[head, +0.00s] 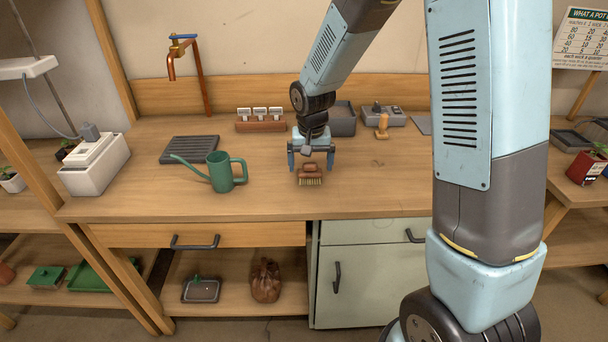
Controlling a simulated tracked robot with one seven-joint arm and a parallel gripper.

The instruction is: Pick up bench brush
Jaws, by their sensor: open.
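The bench brush (310,176) is small, with a reddish-brown wooden back and pale bristles facing down. It sits on the wooden bench top (260,203) near the front edge, in the middle of the head view. My gripper (311,166) points down directly over the brush. Its two blue fingers are apart, one toward each side of the brush. I cannot tell whether the fingertips reach down beside the brush or stay above and behind it. The brush rests on the bench.
A green watering can (221,173) stands left of the brush, with a dark ribbed mat (189,150) behind it. A rack with white labels (260,120), a grey tray (343,122) and a wooden-handled tool (382,128) stand at the back. Bench right of the brush is clear.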

